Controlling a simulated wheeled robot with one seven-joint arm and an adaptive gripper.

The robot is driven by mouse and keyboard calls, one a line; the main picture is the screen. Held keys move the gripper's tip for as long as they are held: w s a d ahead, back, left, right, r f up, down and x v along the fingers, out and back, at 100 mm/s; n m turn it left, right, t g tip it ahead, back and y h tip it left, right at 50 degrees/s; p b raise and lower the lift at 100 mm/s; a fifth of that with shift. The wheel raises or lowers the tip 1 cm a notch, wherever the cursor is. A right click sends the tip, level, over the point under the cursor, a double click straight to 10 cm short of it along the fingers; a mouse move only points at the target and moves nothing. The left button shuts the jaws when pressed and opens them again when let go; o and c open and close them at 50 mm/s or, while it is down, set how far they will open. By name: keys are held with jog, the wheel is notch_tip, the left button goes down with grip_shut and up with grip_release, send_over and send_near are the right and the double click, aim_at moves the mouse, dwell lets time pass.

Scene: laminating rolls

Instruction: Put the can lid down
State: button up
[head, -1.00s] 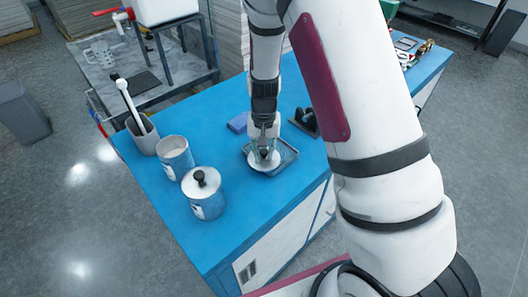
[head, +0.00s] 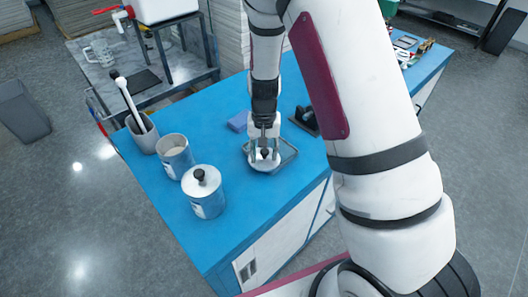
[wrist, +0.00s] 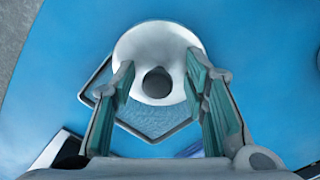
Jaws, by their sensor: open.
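The can lid (wrist: 157,45) is a pale round disc with a dark knob (wrist: 157,82). It lies on a shallow dark-rimmed tray (wrist: 150,137) on the blue worktop, overlapping the tray's rim in the wrist view. In the head view the lid (head: 259,164) shows below my gripper (head: 264,155), on the tray (head: 291,154). My gripper (wrist: 160,64) is open, its greenish finger pads apart on either side of the knob, with gaps to it. An open can (head: 175,157) without a lid stands to the left.
A lidded can (head: 204,195) stands nearer the front edge. A grey cup with a long-handled tool (head: 142,132) stands at the back left corner. The front left worktop is clear.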

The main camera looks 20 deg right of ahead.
aim_at(264, 152)
notch_tip(264, 152, up, 13)
jog(key=s+r+n+t+y, duration=0.1)
jog(key=s+r+n+t, duration=0.15)
jog(key=s+r, duration=0.95)
jog(key=s+r+n+t+h, duration=0.1)
jog(key=s+r+n+t, duration=0.1)
jog(key=s+r, duration=0.5)
jog(key=s+t+b, duration=0.1)
jog(key=s, duration=0.2)
jog(key=shift+s, duration=0.35)
